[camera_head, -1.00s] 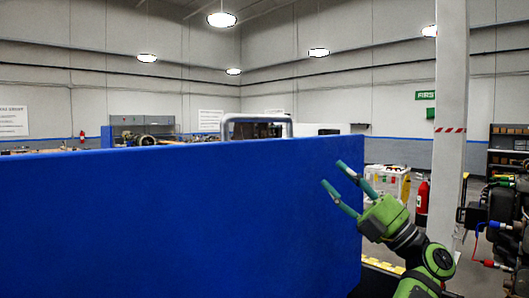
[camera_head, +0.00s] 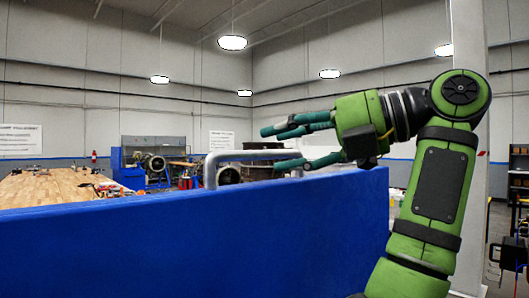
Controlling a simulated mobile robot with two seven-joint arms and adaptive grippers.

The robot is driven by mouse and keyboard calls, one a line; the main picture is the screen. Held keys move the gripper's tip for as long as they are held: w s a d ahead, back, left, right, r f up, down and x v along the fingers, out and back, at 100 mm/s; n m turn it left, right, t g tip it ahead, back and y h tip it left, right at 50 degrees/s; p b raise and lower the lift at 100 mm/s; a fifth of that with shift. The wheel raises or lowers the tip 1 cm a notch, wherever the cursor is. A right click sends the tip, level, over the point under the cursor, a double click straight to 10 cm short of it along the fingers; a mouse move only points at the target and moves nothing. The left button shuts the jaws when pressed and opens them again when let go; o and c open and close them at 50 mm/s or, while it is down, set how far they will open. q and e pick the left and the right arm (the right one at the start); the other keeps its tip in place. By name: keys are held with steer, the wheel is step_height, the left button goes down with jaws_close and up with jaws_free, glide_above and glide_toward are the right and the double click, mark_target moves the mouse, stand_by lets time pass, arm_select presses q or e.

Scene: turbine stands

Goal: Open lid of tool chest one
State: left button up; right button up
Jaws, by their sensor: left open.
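A large blue panel (camera_head: 200,240), which looks like part of the tool chest, fills the lower part of the head view. I cannot tell whether it is the lid or the body. A grey tube handle (camera_head: 211,170) rises behind its top edge.
A wooden-topped workbench (camera_head: 50,185) with tools stands behind the panel at left. A blue stand (camera_head: 130,170) with turbine parts is farther back. A pale column (camera_head: 468,40) rises behind my arm at right. Black equipment (camera_head: 512,252) stands at the right edge.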

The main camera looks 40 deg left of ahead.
mark_target(265, 151)
arm_select(q)
steer(key=shift+a+f, duration=0.2)
steer(key=shift+a, duration=0.35)
steer(key=shift+a+f, duration=0.15)
steer(key=shift+a, duration=0.35)
steer(key=shift+w+a+f, duration=0.25)
steer(key=shift+w+a, duration=0.1)
steer(key=shift+a, duration=0.4)
steer(key=shift+s+a+f, duration=0.15)
steer(key=shift+a, duration=0.5)
steer(key=shift+s+d, duration=0.1)
steer(key=shift+s, duration=0.05)
steer(key=shift+d, duration=0.1)
steer(key=c, duration=1)
steer(key=w+a, duration=0.1)
steer(key=a, duration=1)
steer(key=shift+f, duration=0.45)
arm_select(e)
steer(key=shift+w+a+r, duration=0.1)
steer(key=shift+w+a, duration=0.05)
steer(key=shift+w, duration=0.35)
steer(key=shift+w+a+r, duration=0.1)
steer(key=shift+w, duration=0.4)
